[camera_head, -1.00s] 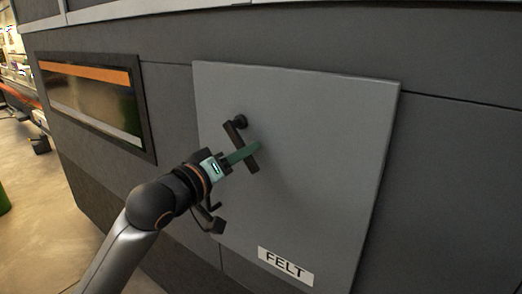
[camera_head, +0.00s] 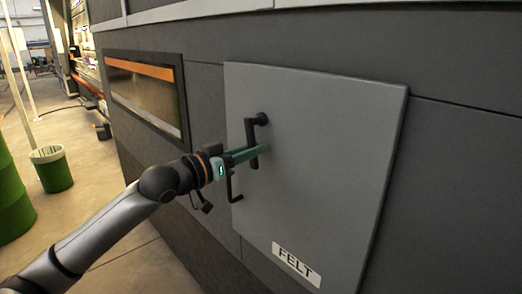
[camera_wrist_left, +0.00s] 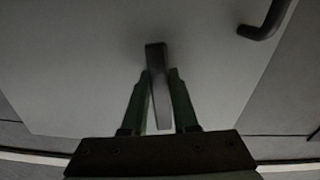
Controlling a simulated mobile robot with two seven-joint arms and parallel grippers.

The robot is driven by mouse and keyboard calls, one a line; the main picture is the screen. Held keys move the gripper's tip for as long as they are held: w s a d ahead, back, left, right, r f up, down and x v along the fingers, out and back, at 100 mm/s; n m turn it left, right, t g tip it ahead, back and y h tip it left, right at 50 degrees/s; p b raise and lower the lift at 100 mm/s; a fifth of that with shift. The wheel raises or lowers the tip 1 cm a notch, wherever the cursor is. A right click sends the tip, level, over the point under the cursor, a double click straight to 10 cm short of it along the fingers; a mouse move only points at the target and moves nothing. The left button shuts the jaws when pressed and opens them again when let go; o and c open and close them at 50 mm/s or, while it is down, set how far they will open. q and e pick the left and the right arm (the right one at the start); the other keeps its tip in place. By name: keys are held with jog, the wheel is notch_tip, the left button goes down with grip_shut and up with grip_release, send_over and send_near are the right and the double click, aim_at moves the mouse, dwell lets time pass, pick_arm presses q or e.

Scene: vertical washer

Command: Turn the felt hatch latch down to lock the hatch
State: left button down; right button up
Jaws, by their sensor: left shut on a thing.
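The felt hatch (camera_head: 340,150) is a flat light-grey panel with a white FELT label (camera_head: 297,262) near its bottom; it looks closed against the machine. The hatch latch (camera_head: 250,130) is a dark lever near its upper left side. It points down, nearly parallel to the hatch's left edge. My left gripper (camera_head: 262,150) has its green fingers shut on the latch bar. In the left wrist view the latch (camera_wrist_left: 156,70) stands between the two fingers (camera_wrist_left: 158,95). My right gripper is in neither current view.
A dark fixed handle (camera_head: 233,190) sits below the latch on the hatch's left side; it also shows in the wrist view (camera_wrist_left: 266,20). A dark window (camera_head: 145,95) with an orange band is to the left. A green bin (camera_head: 52,170) stands on the floor at far left.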

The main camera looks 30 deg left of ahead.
pick_arm(q)
jog(key=shift+w+a+f+m, duration=0.15)
jog(key=shift+a+m, duration=0.3)
jog(key=shift+m, duration=0.55)
jog(key=c, duration=0.7)
grip_release()
jog(key=shift+p, duration=0.3)
jog(key=shift+a, duration=0.1)
jog(key=shift+b+v, duration=2)
jog(key=shift+v, duration=4.25)
